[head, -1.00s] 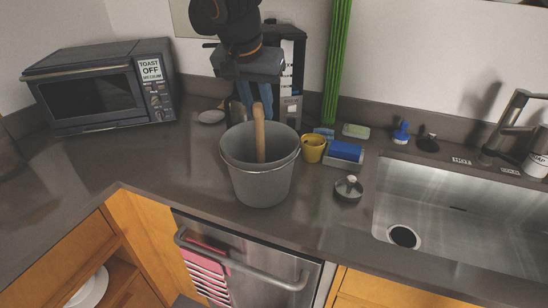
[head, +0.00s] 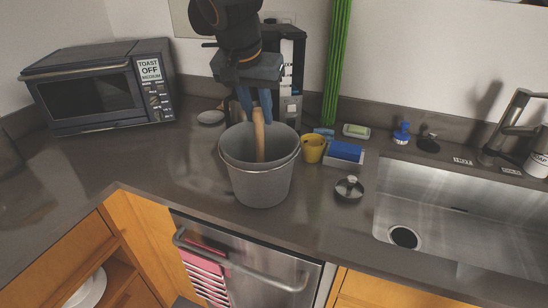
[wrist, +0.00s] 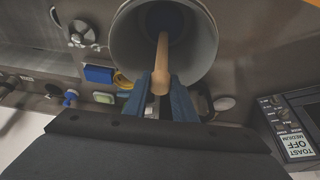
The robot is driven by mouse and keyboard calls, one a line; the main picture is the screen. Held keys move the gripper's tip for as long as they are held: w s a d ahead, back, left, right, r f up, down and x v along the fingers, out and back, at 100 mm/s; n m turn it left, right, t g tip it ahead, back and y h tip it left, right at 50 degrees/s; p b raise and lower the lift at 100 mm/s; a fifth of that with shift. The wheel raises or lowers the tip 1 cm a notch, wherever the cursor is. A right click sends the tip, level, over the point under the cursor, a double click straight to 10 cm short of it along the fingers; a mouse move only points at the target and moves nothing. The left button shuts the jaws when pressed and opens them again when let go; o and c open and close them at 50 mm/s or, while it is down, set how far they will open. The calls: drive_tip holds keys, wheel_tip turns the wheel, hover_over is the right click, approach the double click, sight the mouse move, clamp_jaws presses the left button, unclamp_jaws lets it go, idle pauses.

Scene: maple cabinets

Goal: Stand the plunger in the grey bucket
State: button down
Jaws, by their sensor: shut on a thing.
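The grey bucket (head: 262,186) stands upright on the dark counter, left of the sink. The plunger's wooden handle (head: 259,140) rises inside it, nearly upright, its top above the rim. The bucket wall hides the plunger's lower end in the head view. In the wrist view the handle (wrist: 162,60) runs into the bucket (wrist: 122,42) toward a dark shape at the bottom; whether it touches the floor I cannot tell. My gripper (head: 256,108) is over the bucket's back part, its blue fingers on both sides of the handle's top, shut on it.
A black coffee machine (head: 292,75) stands close behind my gripper. A yellow cup (head: 312,149), a blue sponge (head: 345,151) and a metal lid (head: 349,188) are right of the bucket. A toaster oven (head: 100,85) stands at left. The counter between oven and bucket is mostly clear.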

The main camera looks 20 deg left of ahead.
drive_tip(key=shift+f, duration=0.1)
idle(0.3)
drive_tip(key=c, duration=1.4)
unclamp_jaws()
